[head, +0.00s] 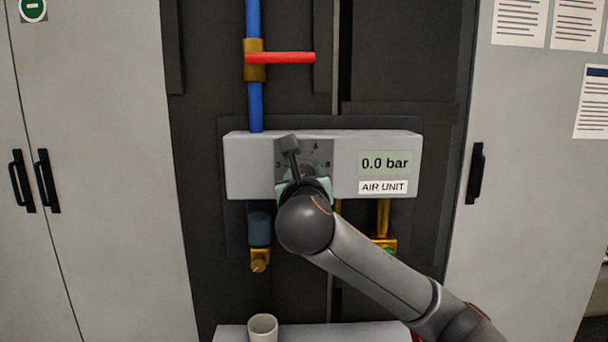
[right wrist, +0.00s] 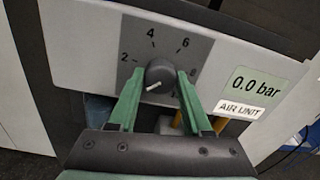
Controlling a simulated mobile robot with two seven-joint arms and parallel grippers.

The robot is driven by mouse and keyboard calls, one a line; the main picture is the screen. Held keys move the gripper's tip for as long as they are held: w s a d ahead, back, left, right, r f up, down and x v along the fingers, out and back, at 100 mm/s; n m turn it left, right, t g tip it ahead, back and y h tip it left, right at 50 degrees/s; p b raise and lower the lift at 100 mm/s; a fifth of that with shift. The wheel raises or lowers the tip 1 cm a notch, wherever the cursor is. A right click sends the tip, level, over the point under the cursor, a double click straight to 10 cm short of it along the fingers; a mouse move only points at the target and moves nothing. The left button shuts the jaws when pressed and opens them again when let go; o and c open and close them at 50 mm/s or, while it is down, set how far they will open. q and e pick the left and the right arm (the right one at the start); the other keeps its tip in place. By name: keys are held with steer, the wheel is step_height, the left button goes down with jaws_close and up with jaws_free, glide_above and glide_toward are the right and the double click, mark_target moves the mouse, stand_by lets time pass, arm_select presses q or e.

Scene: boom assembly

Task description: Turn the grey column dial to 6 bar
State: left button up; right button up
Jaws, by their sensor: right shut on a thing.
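The grey column dial (right wrist: 159,75) sits on a dark scale plate (right wrist: 146,45) with the numbers 2, 4 and 6 readable in the right wrist view. Its white pointer mark points to the lower left, below the 2. The display (head: 385,163) reads 0.0 bar, and it shows in the right wrist view (right wrist: 255,86) too. My right gripper (right wrist: 161,79) has its green fingers shut on the dial, one on each side. In the head view my right arm and gripper (head: 304,184) cover the dial. My left gripper is not in view.
The light grey air unit (head: 248,165) carries the dial. A blue pipe (head: 254,103) with a red lever (head: 285,58) rises above it. Brass fittings (head: 260,260) hang below. A white cup (head: 263,328) stands on a ledge underneath. Grey cabinets flank both sides.

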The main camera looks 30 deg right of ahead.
jaws_close()
